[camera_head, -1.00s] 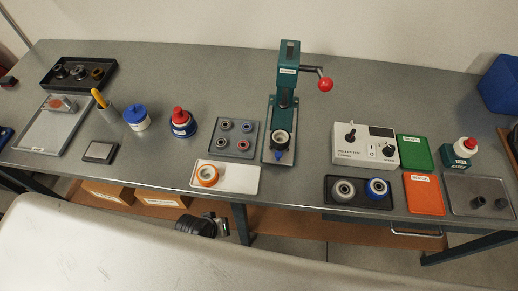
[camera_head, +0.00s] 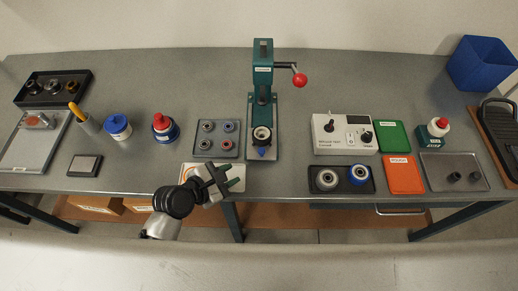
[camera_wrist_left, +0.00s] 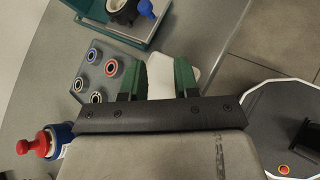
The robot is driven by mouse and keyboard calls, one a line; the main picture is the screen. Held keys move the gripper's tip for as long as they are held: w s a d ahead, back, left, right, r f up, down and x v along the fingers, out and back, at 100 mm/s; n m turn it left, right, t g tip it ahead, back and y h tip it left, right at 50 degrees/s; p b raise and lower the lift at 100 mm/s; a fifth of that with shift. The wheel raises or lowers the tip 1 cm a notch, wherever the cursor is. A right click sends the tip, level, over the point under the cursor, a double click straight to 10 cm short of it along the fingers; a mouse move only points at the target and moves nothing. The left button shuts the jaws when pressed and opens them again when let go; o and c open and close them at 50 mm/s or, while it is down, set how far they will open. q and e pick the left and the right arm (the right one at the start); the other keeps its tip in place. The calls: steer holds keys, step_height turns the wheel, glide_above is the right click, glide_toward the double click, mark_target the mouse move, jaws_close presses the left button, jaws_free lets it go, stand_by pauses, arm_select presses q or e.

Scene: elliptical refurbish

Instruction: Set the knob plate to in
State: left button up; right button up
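The teal press (camera_head: 263,85) stands at the middle of the bench, with a red ball on its lever. At its foot is a dark holder with a cream ring (camera_head: 261,134), and a blue knob (camera_head: 262,152) sticks out at its front. The blue knob also shows at the top of the left wrist view (camera_wrist_left: 147,9). My left gripper (camera_head: 229,177) is over the white tray, in front and to the left of the knob, apart from it. Its green fingers (camera_wrist_left: 162,78) are spread with nothing between them. My right gripper is not in view.
The white tray (camera_head: 190,176) is partly hidden by my left arm. A grey tray (camera_head: 217,140) with several bearings lies left of the press. The tester box (camera_head: 345,134) and a dark tray (camera_head: 341,187) with two rollers are to the right.

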mark_target(261, 150)
arm_select(q)
steer(key=n, duration=0.1)
steer(key=w+r+n, duration=0.1)
steer(key=d+r+n, duration=0.1)
steer(key=n, duration=0.1)
steer(key=shift+w+t+h, duration=0.35)
steer(key=shift+t+h, duration=0.05)
steer(key=shift+w+d, duration=0.1)
steer(key=shift+w, duration=0.05)
steer(key=x, duration=1)
steer(key=shift+w+d+p, duration=0.15)
steer(key=shift+p, duration=0.2)
steer(key=shift+c, duration=0.4)
jaws_close()
